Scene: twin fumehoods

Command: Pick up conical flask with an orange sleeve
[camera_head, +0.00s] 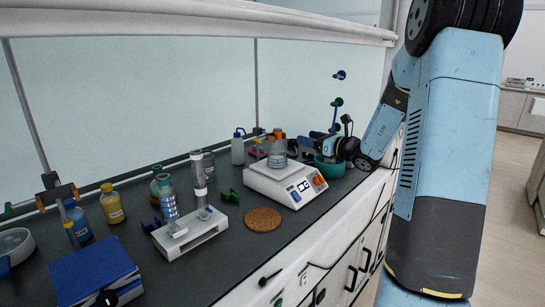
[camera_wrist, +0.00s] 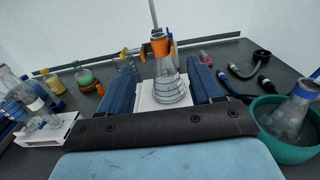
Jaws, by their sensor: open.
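The conical flask with an orange sleeve (camera_head: 278,158) is clear glass and stands upright on the white balance (camera_head: 270,184). In the wrist view the flask (camera_wrist: 166,80) shows ahead, with the orange sleeve (camera_wrist: 160,47) around its neck. My gripper (camera_head: 316,143) is just right of the flask in the head view, at about its height. In the wrist view my gripper (camera_wrist: 161,82) is open, with one blue finger on each side of the flask's image. It looks empty, and a gap to the flask shows in the head view.
A teal bowl (camera_wrist: 270,146) holding a blue-topped flask (camera_wrist: 292,115) is close at the right of my gripper in the wrist view. Left of the balance are a cork mat (camera_head: 263,219), a white rack (camera_head: 190,232) and several bottles. A glass pane stands behind.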

